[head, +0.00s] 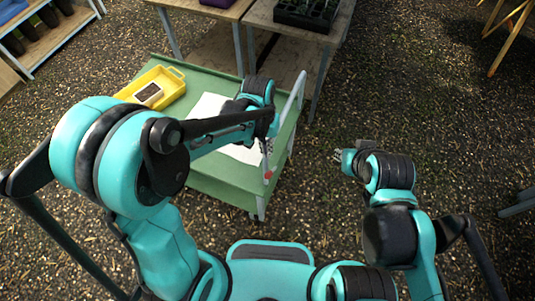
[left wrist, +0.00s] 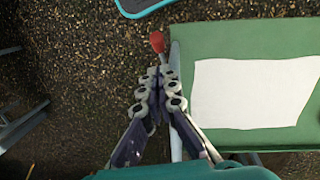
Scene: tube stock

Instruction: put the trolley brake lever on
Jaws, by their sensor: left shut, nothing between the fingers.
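The green trolley (head: 228,187) stands in front of me. Its brake lever has a red knob (head: 268,175) at the trolley's near right corner. In the left wrist view the red knob (left wrist: 157,42) shows just beyond the fingertips, beside the trolley's edge. My left gripper (left wrist: 160,72) is shut and empty. Its tips look close to the lever just short of the knob; I cannot tell whether they touch. In the head view the left wrist hides part of the trolley's right side. My right gripper (head: 340,157) hangs over the ground right of the trolley, its fingers too small to read.
A yellow tray (head: 172,80) with a small box and a white sheet (head: 205,108) lie on the trolley. The trolley's pale handle rail (head: 300,88) rises at its right. Tables (head: 262,15) with plant trays stand behind. Gravelly ground on the right is mostly clear.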

